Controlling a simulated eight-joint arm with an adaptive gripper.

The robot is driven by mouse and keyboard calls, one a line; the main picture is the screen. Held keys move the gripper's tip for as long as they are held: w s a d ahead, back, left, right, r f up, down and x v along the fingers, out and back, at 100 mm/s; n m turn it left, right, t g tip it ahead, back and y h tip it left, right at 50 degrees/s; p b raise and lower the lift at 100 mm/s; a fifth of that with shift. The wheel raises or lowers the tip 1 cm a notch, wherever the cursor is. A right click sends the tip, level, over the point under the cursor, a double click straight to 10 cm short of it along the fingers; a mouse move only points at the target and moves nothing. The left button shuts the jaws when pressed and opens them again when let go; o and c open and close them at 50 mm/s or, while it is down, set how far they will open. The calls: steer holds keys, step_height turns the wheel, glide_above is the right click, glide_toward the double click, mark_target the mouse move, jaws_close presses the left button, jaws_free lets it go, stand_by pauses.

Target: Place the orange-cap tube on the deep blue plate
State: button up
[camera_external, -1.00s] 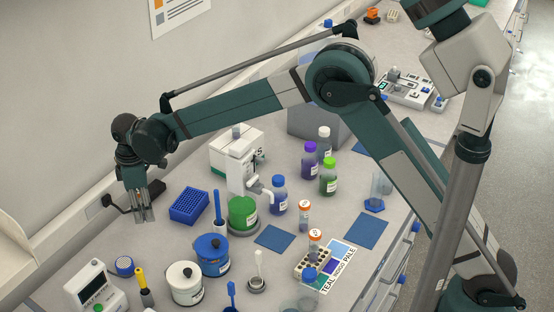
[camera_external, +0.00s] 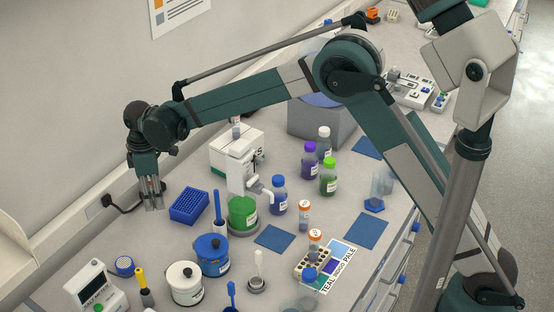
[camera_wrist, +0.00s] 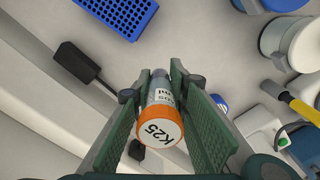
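The orange-cap tube (camera_wrist: 158,125), its cap marked K25, sits between the two fingers of my gripper (camera_wrist: 160,88) in the wrist view. The fingers are closed about it, and its cap faces the camera. In the external view my gripper (camera_external: 152,206) is at the left, beside the blue rack, and hides the tube's cap. Blue square plates lie flat on the bench: one in the middle (camera_external: 275,239), one to its right (camera_external: 372,231) and one farther back (camera_external: 367,147). Their blues look alike, so I cannot tell which is the deep blue one.
A blue rack (camera_external: 188,206) stands right of my gripper. Two more orange-capped tubes stand near the middle, one upright (camera_external: 304,216) and one at a small rack (camera_external: 314,243). A green jar (camera_external: 243,213), blue jar (camera_external: 212,256) and white dispenser (camera_external: 238,153) crowd the bench between.

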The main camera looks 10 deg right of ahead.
step_height(320, 180, up, 3)
steer(key=p, duration=0.1)
glide_above(188, 200)
steer(key=shift+s+r, duration=0.15)
steer(key=shift+r, duration=0.05)
steer(key=shift+f+p, duration=0.35)
steer(key=shift+f, duration=2.75)
steer(key=shift+f, duration=0.1)
steer(key=shift+f, duration=1.8)
steer(key=shift+f, duration=0.15)
steer(key=o, duration=0.6)
steer(key=shift+o, duration=0.2)
